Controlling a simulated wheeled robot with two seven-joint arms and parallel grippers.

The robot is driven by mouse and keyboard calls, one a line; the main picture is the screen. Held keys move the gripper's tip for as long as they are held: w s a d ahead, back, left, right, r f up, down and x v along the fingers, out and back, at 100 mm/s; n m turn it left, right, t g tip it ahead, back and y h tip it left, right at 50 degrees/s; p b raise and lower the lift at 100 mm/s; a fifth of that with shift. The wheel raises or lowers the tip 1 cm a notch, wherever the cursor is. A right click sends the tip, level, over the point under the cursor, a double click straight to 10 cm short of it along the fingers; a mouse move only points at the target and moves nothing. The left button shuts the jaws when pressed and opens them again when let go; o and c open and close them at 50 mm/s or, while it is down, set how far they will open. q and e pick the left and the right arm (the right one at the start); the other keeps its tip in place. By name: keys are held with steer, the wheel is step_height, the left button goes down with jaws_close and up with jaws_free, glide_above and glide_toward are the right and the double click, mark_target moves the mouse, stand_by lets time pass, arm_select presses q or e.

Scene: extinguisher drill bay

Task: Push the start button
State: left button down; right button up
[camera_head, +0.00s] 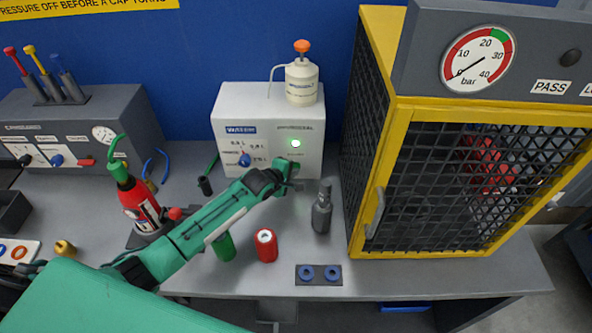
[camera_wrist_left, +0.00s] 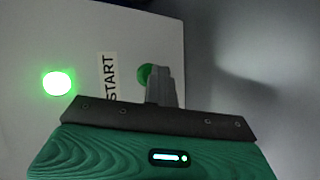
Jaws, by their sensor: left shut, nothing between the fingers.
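The start button (camera_wrist_left: 144,73) is a small green round button on the front of a white machine (camera_head: 228,110). In the wrist view it sits beside the START label (camera_wrist_left: 110,78) and is partly hidden by my fingers. My left gripper (camera_wrist_left: 163,80) is shut and empty, its tips at the button; I cannot tell whether they press it. In the head view my left gripper (camera_head: 291,169) is at the lower right of the machine's front and hides the button. A round green lamp (camera_head: 295,143) above it is lit; it also shows in the wrist view (camera_wrist_left: 57,83).
A yellow-framed mesh cage (camera_head: 380,200) stands close to the right of my gripper. A grey bottle (camera_head: 321,212), a red can (camera_head: 266,245) and a green cylinder (camera_head: 224,246) stand near my forearm. A red extinguisher (camera_head: 137,205) stands left of it.

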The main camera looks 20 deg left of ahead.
arm_select(q)
steer(key=shift+r, duration=0.15)
steer(key=shift+s, duration=0.2)
steer(key=shift+s+p, duration=0.25)
steer(key=shift+p, duration=0.25)
steer(key=s+p, duration=0.1)
steer(key=s, duration=0.1)
steer(key=s+d+p, duration=0.1)
steer(key=s+p, duration=0.1)
steer(key=shift+d, duration=0.15)
steer(key=shift+s+d+p, duration=0.15)
steer(key=shift+s+p, duration=0.15)
steer(key=shift+s, duration=0.25)
